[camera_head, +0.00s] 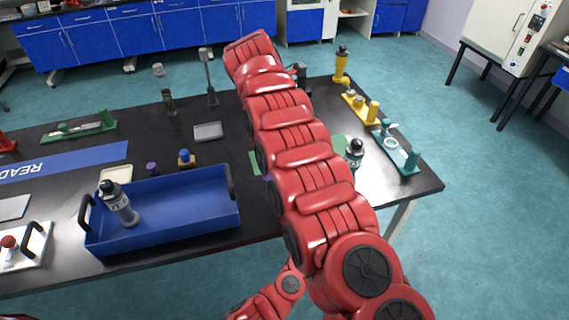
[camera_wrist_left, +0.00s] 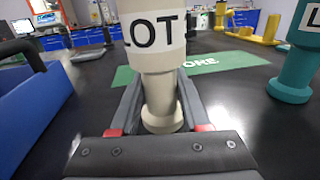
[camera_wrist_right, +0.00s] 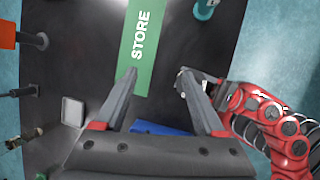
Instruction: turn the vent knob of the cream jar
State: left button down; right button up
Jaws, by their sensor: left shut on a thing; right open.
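The cream jar (camera_wrist_left: 158,62) fills the middle of the left wrist view, with a white band lettered "LOT" and a narrower lower part above a round foot. My left gripper (camera_wrist_left: 160,92) is shut on that lower part, one finger on each side. The jar's top is cut off by the frame, so its vent knob does not show. My right gripper (camera_wrist_right: 158,74) is open and empty above the table, pointing towards the green STORE mat. In the head view my red arm hides both grippers and the cream jar.
The green STORE mat (camera_wrist_left: 205,65) lies behind the jar. A teal jar (camera_wrist_left: 296,72) stands close on the right. The blue tray (camera_head: 185,207) holds a dark labelled bottle (camera_head: 118,203). Yellow (camera_head: 361,108) and teal (camera_head: 396,152) stands are at the table's right end.

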jog(key=w+d+f+t+h, duration=0.15)
jog(key=w+d+t, duration=0.55)
jog(key=w+d, duration=0.85)
jog(key=w+d+r+n+t+y, duration=0.2)
jog(key=d+r+n+t, duration=0.25)
jog(key=d+t, duration=0.3)
jog(key=s+a+f+n+g+y, duration=0.3)
jog(key=s+a+f+n+y, duration=0.15)
jog(key=s+n+y, duration=0.35)
jog(key=s+a+f+n+g+y, duration=0.35)
jog(key=s+a+n, duration=0.2)
jog(key=s, duration=0.35)
jog(key=s+a+f+n+g+y, duration=0.3)
jog(key=s+a+f+n+y, duration=0.1)
jog(key=s+n+y, duration=0.4)
jog(key=x, duration=1.1)
jog(key=shift+s+a+f+g+h, duration=0.3)
jog(key=shift+f, duration=0.1)
